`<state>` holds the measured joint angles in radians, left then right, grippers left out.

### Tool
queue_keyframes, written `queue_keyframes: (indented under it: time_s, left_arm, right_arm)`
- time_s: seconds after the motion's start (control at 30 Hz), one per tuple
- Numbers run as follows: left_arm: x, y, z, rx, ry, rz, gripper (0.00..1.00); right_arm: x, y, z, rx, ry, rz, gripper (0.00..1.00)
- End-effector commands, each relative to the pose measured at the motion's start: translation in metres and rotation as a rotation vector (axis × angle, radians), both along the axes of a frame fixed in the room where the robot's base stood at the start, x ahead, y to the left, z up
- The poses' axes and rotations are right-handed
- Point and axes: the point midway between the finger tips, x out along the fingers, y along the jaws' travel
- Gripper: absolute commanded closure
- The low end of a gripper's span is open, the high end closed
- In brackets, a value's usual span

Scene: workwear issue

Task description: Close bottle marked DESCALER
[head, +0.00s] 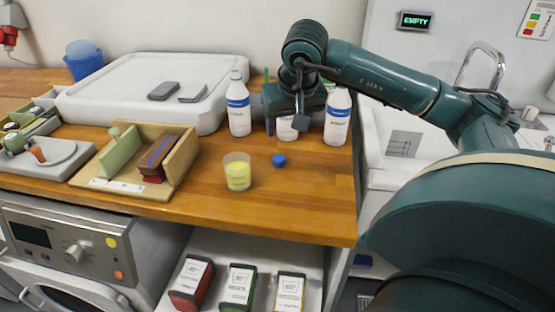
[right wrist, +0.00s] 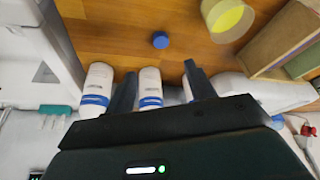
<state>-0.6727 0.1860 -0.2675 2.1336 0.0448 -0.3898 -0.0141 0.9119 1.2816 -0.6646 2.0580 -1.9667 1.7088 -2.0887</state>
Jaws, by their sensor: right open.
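Three white bottles with blue-banded labels stand in a row at the back of the wooden counter: a left bottle (head: 238,108), a middle bottle (head: 286,128) and a right bottle (head: 337,120). I cannot read which is marked DESCALER. A blue cap (head: 279,160) lies loose on the counter in front of the middle bottle; it also shows in the right wrist view (right wrist: 161,40). My right gripper (head: 285,112) is open, with its fingers either side of the middle bottle (right wrist: 150,88) and hiding its upper part in the head view. My left gripper is out of view.
A clear cup with yellow contents (head: 237,172) stands left of the cap. A wooden stand (head: 180,160) and a large white tray (head: 130,100) are further left. The counter (head: 300,205) is clear toward its front right edge, beside the sink.

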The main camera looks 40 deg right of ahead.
Motion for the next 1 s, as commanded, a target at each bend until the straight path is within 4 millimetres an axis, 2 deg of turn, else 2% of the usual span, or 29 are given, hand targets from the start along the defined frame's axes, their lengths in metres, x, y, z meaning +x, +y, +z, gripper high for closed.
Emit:
queue_keyframes:
  time_s: [0.17,0.4,0.6,1.0]
  left_arm:
    - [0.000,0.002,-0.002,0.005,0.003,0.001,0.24]
    - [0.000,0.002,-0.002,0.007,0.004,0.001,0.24]
    - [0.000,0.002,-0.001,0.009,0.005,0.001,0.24]
    - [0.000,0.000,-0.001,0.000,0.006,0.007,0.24]
  right_arm:
    - [0.002,0.000,-0.006,0.003,0.002,0.000,0.45]
    - [0.016,-0.007,-0.046,0.005,0.005,0.000,0.45]
    - [0.026,-0.011,-0.070,0.006,0.002,0.000,0.45]
    - [0.028,-0.012,-0.075,0.005,0.001,0.001,0.45]
